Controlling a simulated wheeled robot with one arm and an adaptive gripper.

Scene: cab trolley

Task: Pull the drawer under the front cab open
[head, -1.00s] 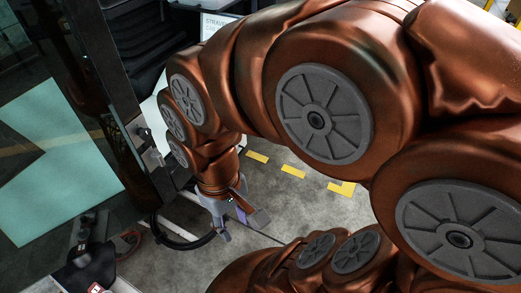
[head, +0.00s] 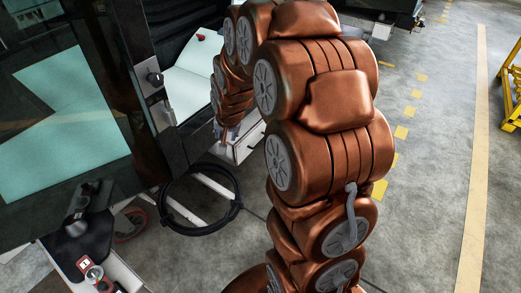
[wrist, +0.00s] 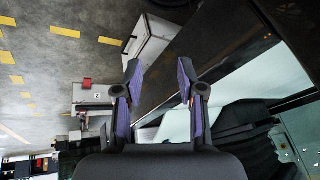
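A white drawer (head: 247,146) with a dark handle on its front sits low beside the dark cab, partly behind my arm in the head view. What looks like the same drawer (wrist: 152,42) shows at the top of the wrist view, with its dark handle (wrist: 129,44) on the left side. My gripper (wrist: 160,72) is open, its two fingers apart with nothing between them. The drawer lies beyond the fingertips, apart from them. In the head view my arm hides most of the gripper.
The cab's glass door (head: 60,110) and dark frame stand at left. A box with a red item (wrist: 90,95) stands farther off in the wrist view. Open floor (head: 430,160) with yellow markings lies right.

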